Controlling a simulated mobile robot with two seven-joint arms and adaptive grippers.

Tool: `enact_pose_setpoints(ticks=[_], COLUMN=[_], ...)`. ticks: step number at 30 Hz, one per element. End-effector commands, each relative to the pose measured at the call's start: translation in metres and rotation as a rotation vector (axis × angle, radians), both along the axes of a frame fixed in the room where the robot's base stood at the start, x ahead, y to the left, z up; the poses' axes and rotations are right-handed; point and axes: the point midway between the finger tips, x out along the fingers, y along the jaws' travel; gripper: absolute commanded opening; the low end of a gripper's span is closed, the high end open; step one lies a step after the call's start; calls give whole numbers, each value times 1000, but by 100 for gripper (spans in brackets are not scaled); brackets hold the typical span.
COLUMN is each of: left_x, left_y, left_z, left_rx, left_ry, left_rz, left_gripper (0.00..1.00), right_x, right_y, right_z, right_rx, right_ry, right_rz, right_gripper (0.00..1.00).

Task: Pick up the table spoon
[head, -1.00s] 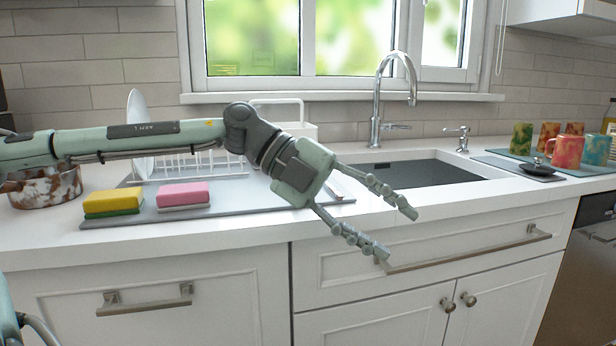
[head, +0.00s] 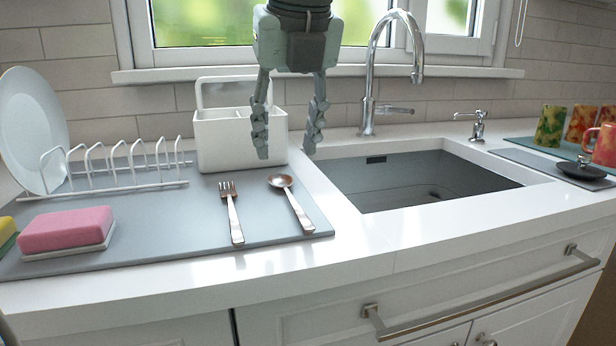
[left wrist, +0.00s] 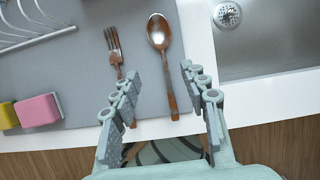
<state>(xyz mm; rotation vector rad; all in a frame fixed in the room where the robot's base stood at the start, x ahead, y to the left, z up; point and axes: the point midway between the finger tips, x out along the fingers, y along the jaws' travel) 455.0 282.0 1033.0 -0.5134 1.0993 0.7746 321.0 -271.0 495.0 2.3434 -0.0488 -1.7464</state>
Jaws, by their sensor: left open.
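The table spoon (head: 291,202) lies on the grey mat (head: 150,222), near its right edge by the sink, with its bowl toward the back and its handle toward the front. It also shows in the left wrist view (left wrist: 161,46), between and beyond my fingers. A fork (head: 232,212) lies just left of it. My left gripper (head: 287,148) is open and empty, pointing down, above the mat behind the spoon's bowl in the head view. In the left wrist view my left gripper (left wrist: 160,95) has its fingers spread on either side of the spoon's handle end. My right gripper is not in view.
A white caddy (head: 240,138) stands behind the cutlery. A dish rack (head: 120,175) with a plate (head: 32,130) and a pink sponge (head: 66,228) are at the left. The sink (head: 420,180) and faucet (head: 370,90) are at the right. Mugs (head: 551,126) stand far right.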

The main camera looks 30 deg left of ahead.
Motion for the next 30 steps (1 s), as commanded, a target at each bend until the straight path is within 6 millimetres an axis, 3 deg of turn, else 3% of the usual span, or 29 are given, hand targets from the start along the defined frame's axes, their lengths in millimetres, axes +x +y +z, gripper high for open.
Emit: enact_pose_setpoints(ticks=[5,21,30], left_x=[2,18,19], left_y=[3,22,23], left_z=[-9,-70,-73], left_rx=[-1,-3,-3], left_ry=[3,2,0], left_rz=[1,-2,-1], left_gripper=[44,44,44], right_x=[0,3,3], right_y=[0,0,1], right_z=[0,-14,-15], right_rx=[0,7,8], right_ry=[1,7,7], right_rz=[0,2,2], right_gripper=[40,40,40])
